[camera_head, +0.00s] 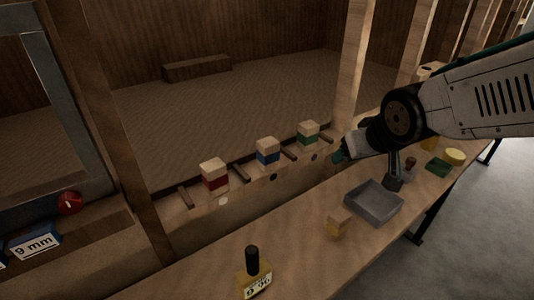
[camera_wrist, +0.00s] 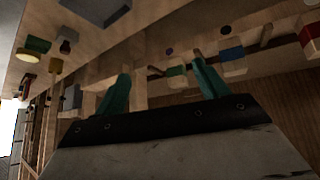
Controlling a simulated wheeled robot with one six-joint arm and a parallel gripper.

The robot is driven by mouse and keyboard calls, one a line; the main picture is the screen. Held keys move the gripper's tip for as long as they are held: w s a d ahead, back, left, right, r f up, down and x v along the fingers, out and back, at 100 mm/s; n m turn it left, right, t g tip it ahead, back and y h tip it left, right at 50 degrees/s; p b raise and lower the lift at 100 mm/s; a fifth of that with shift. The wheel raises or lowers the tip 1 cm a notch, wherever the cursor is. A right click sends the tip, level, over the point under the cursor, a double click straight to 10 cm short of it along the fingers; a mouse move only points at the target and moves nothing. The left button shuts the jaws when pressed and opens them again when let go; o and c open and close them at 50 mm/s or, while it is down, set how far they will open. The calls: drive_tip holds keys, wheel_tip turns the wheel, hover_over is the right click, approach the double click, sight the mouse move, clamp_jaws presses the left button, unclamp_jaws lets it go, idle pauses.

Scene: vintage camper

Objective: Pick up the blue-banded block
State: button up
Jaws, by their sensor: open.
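The blue-banded block (camera_head: 267,152) is a pale wooden cube-like block with a blue band. It stands upright on the wooden ledge in the head view, between the red-banded block (camera_head: 214,176) and the green-banded block (camera_head: 308,135). In the wrist view the blue-banded block (camera_wrist: 232,60) is right of my fingers, apart from them. My gripper (camera_head: 341,154) is right of the green-banded block in the head view, clear of the blue-banded block. In the wrist view its two teal fingers (camera_wrist: 161,71) are apart, with nothing held between them.
Short wooden dividers separate the blocks on the ledge. A grey tray (camera_head: 374,203), a small wooden block (camera_head: 339,223) and a yellow bottle with a black cap (camera_head: 254,277) stand on the bench. A wooden post (camera_head: 351,70) rises behind my gripper.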

drive_tip(key=w+a+f+n+t+y, duration=0.2)
drive_tip(key=w+a, duration=0.4)
drive_tip(key=a, duration=0.1)
drive_tip(key=n+t+y, duration=0.2)
drive_tip(key=y, duration=0.3)
approach(269, 143)
drive_tip(key=x, duration=0.5)
drive_tip(key=shift+w+r, duration=0.1)
drive_tip(key=shift+w, duration=0.1)
drive_tip(key=x, duration=0.7)
drive_tip(key=shift+f, duration=0.25)
drive_tip(key=c, duration=1.1)
